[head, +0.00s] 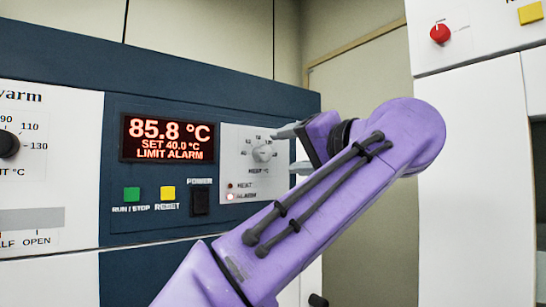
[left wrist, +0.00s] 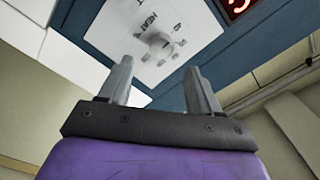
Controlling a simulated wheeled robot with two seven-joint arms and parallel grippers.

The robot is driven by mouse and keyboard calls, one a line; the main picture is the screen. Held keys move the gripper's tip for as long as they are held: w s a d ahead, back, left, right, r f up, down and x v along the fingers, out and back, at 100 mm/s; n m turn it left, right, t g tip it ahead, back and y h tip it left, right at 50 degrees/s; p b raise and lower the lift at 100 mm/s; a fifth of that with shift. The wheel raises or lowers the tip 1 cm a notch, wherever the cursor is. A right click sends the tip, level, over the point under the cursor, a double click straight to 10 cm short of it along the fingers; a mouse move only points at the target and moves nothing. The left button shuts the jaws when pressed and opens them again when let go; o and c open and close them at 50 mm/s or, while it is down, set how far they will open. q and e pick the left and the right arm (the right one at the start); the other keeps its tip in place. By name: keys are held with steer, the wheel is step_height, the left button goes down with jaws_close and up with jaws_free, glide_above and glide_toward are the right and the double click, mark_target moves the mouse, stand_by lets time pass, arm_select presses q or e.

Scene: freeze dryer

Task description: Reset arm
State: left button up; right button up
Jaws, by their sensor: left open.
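My left arm is purple and reaches up across the head view. My left gripper (head: 288,150) is open beside the small white dial panel (head: 232,178). In the left wrist view its two grey fingers (left wrist: 160,88) stand apart with nothing between them, and the round knob (left wrist: 158,43) on the panel shows beyond them. That knob also shows in the head view (head: 263,153), close to the fingertips; I cannot tell whether they touch. My right gripper is not in view.
A red display (head: 167,138) reads 85.8 °C, SET 40.0 °C, LIMIT ALARM. Below it are a green RUN/STOP button (head: 132,194), a yellow RESET button (head: 168,193) and a black POWER switch (head: 200,203). A white cabinet (head: 470,180) with a red button (head: 440,34) stands at right.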

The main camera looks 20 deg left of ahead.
arm_select(q)
steer(key=shift+v, duration=1.45)
steer(key=shift+d, duration=0.15)
